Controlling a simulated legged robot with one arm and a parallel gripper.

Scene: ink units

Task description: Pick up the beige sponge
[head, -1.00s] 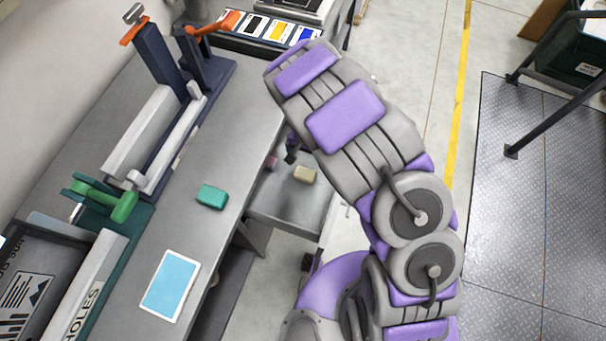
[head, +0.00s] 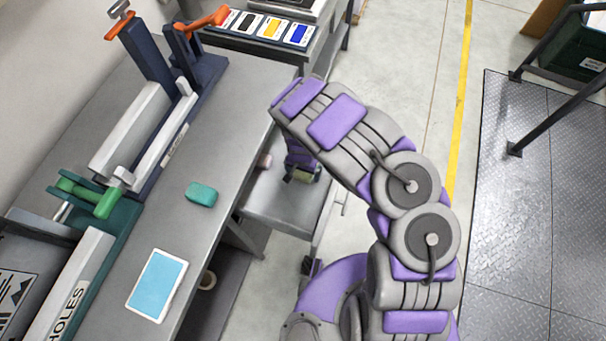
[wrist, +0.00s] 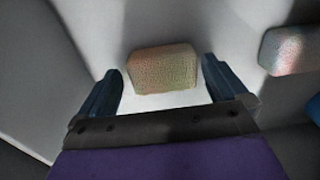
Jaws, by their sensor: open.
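The beige sponge (wrist: 162,69) lies on a light grey surface in the wrist view, just beyond the gap between my fingertips. My gripper (wrist: 162,85) is open, with one dark blue finger toward each side of the sponge and no visible contact. In the head view my gripper (head: 300,175) hangs over the low grey shelf (head: 275,208) beside the bench. The sponge shows there only in part, as a pale patch (head: 313,172) next to my gripper, largely hidden by it.
A pinkish block (wrist: 293,50) lies right of the sponge; it also shows in the head view (head: 264,160). A green sponge (head: 201,194) and a blue-screened tablet (head: 158,284) lie on the grey bench (head: 225,130). Grey shelf walls stand close to the left in the wrist view.

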